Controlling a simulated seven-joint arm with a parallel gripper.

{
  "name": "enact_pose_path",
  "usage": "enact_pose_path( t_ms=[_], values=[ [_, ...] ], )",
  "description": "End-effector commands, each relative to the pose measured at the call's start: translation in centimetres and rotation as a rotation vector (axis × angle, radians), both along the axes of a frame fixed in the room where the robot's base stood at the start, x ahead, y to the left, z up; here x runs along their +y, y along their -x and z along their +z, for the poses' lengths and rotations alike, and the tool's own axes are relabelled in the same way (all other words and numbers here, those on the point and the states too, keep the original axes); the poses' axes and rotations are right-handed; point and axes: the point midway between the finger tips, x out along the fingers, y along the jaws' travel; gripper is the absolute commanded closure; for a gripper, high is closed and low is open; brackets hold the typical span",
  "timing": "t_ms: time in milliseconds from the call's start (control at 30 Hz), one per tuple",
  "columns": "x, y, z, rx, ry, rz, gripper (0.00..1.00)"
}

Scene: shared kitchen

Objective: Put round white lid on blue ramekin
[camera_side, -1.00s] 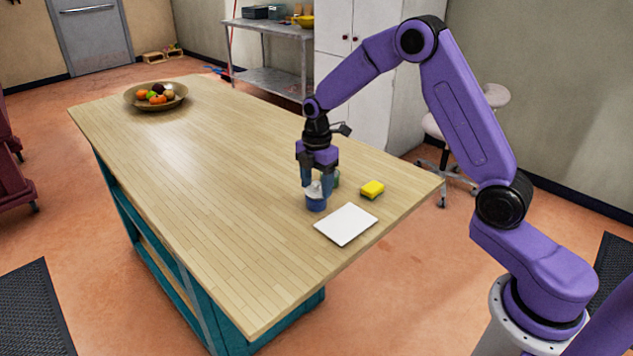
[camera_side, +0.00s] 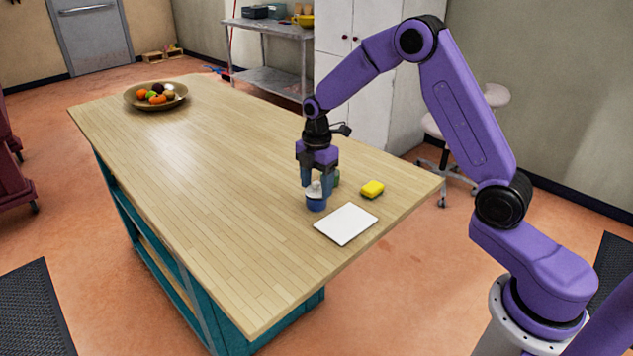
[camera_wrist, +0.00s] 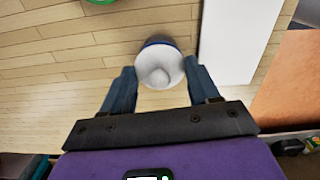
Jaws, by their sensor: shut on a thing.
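The round white lid (camera_wrist: 161,68) with its knob is between the fingers of my gripper (camera_wrist: 160,80), which is shut on it. In the side view the lid (camera_side: 315,189) shows between the fingertips of my gripper (camera_side: 317,186), directly over the blue ramekin (camera_side: 316,204). The ramekin stands upright on the table. In the wrist view the lid covers most of the ramekin, and a blue strip of the ramekin (camera_wrist: 159,41) shows past the lid's far edge. I cannot tell whether the lid is fully seated on the rim.
A white board (camera_side: 346,225) lies close to the ramekin, toward the table's near edge. A green object (camera_side: 337,178) is partly hidden behind my gripper. A fruit bowl (camera_side: 156,96) stands far left. The table (camera_side: 200,170) between is clear.

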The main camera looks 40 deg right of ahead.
Motion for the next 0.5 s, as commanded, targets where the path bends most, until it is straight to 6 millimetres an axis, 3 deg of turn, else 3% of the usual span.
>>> enact_pose_path(
  t_ms=[500],
  values=[
    [0.0,0.01,-0.9,0.001,0.0,0.0,0.68]
  ],
)
